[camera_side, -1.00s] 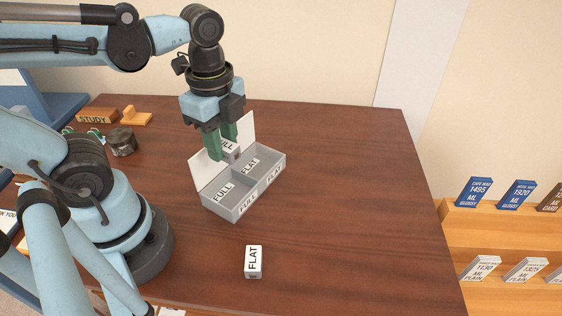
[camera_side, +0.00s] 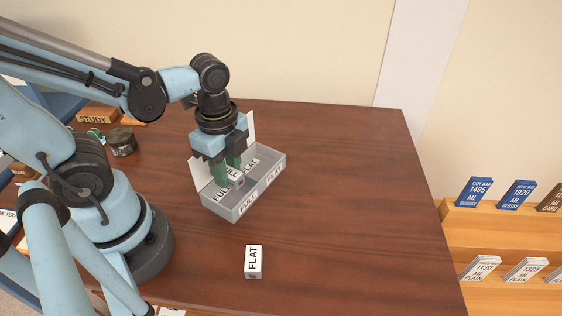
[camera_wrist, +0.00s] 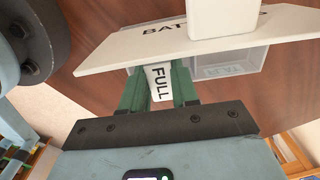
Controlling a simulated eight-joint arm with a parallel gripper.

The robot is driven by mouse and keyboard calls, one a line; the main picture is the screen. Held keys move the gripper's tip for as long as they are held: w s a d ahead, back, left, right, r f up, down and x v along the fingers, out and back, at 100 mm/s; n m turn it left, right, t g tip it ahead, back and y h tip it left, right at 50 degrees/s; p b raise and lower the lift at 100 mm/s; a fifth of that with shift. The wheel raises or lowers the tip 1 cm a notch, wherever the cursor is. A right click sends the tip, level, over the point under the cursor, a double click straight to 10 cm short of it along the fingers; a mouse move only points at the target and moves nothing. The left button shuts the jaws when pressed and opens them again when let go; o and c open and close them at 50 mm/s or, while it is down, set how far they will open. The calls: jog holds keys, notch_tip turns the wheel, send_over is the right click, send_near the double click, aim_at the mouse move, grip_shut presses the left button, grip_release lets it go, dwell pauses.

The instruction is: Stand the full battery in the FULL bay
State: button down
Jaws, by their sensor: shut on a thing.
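My gripper (camera_side: 228,174) is shut on the white battery marked FULL (camera_side: 236,180), which is upright between the green fingers. In the wrist view the battery (camera_wrist: 160,82) shows its FULL label between both fingers. The grey two-bay tray (camera_side: 247,204) stands on the table, its left bay marked FULL (camera_side: 221,192) and its right bay marked FLAT (camera_side: 252,166). The battery is low over the tray, at the FULL bay near the divider. I cannot tell whether it touches the bay floor. A second battery, marked FLAT (camera_side: 253,262), stands on the table in front of the tray.
A white upright panel (camera_side: 251,128) rises behind the tray, close to my gripper. A dark jar (camera_side: 122,142) and a wooden STUDY block (camera_side: 97,116) are at the back left. The table right of the tray is clear. Shelves with cards (camera_side: 500,240) stand far right.

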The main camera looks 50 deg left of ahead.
jog(key=shift+f, duration=2.25)
jog(key=c, duration=1.1)
grip_release()
jog(key=shift+r, duration=0.1)
jog(key=shift+r, duration=2.4)
jog(key=shift+o, duration=0.2)
